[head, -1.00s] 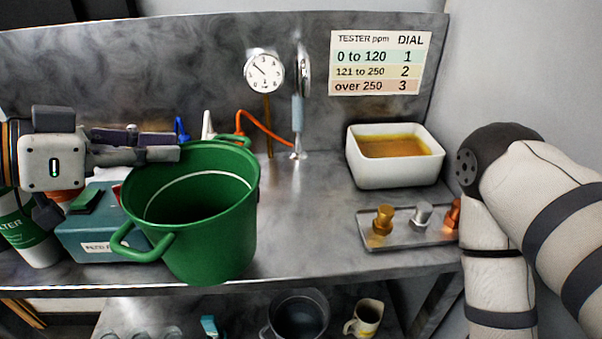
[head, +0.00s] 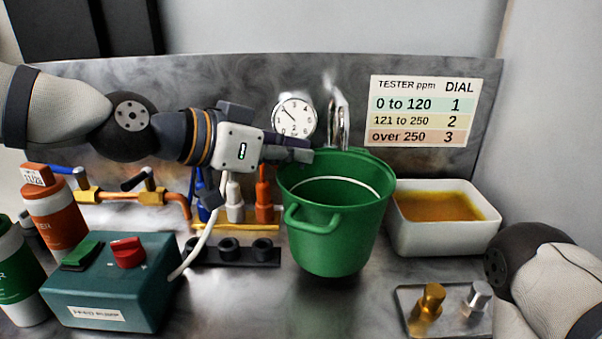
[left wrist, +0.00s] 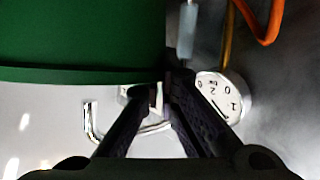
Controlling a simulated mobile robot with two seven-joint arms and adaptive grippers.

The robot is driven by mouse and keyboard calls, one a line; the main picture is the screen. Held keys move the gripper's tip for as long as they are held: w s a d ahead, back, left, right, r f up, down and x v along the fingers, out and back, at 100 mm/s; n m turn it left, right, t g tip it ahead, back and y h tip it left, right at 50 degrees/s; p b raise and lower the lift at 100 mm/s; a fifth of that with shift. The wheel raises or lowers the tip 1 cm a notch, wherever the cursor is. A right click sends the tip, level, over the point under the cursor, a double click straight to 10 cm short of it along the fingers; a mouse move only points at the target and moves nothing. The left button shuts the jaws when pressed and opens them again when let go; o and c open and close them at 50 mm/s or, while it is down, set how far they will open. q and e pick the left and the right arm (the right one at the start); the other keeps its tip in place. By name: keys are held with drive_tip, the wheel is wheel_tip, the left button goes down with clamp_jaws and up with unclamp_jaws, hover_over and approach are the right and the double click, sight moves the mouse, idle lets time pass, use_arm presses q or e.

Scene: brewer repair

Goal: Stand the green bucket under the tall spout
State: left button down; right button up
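The green bucket (head: 338,240) is nearly upright in the head view, mouth up and seemingly empty. It is in front of the chrome tall spout (head: 338,110), whose lower part it hides. I cannot tell whether its base touches the worktop. My left gripper (head: 308,154) comes in from the left and is shut on the bucket's rim. In the left wrist view the bucket (left wrist: 80,45) fills the upper left, with the fingers (left wrist: 165,92) close together at its edge. The curved chrome spout (left wrist: 92,125) shows behind the fingers. My right gripper is out of view.
A white basin of amber liquid (head: 402,235) stands close right of the bucket. Left are a black socket strip (head: 222,252), a teal feed pump box (head: 110,295) and filter bottles (head: 55,215). A tray with metal knobs (head: 405,300) lies front right. A dial gauge (head: 294,117) is behind.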

sight(301, 169)
use_arm(q)
drive_tip(key=f, duration=0.3)
drive_tip(key=shift+w+d+f, duration=0.15)
drive_tip(key=shift+w+d, duration=0.15)
drive_tip(key=shift+d, duration=0.05)
drive_tip(key=c, duration=2.3)
unclamp_jaws()
drive_tip(key=shift+f, duration=0.15)
drive_tip(key=o, duration=0.5)
